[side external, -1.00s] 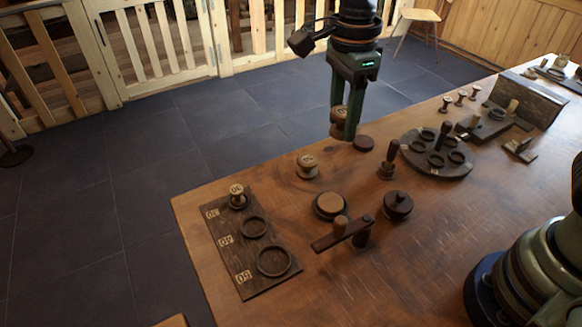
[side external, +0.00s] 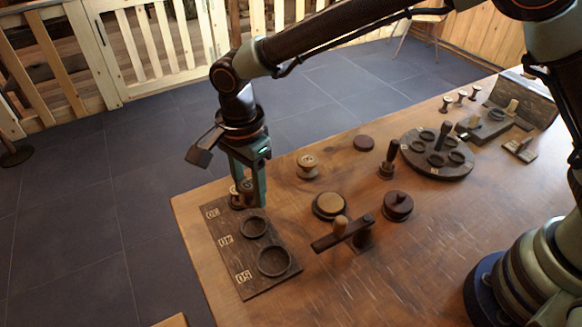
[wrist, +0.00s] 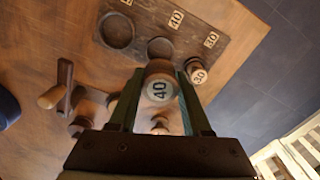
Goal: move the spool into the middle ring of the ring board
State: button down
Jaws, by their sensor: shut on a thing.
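My gripper (side external: 249,200) is shut on a spool marked 40 (wrist: 158,90), which is light-topped and upright between the fingers in the wrist view. In the side view the fingers partly hide it. The dark ring board (side external: 256,287) lies at the table's left end, with rings labelled 30, 40 and 50. The gripper is at the board's far end, near the 30 ring. The middle ring (side external: 253,236), labelled 40, is empty; it also shows just beyond the held spool in the wrist view (wrist: 160,40). The spool's height above the board is unclear.
A spool marked 30 (wrist: 197,72) stands at the 30 ring, close beside a finger. The 50 ring (side external: 273,273) is empty. Another spool (side external: 308,166), a round tan-topped piece (side external: 329,205) and a handled wooden piece (side external: 342,235) stand to the right.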

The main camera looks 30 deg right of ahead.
jog(key=shift+a+f, duration=0.2)
jog(key=shift+f, duration=0.25)
send_over(254, 229)
jog(key=shift+f, duration=3.05)
jog(key=shift+f, duration=0.55)
jog(key=shift+c, duration=1.4)
grip_release()
jog(key=shift+r, duration=0.1)
jog(key=shift+r, duration=4.15)
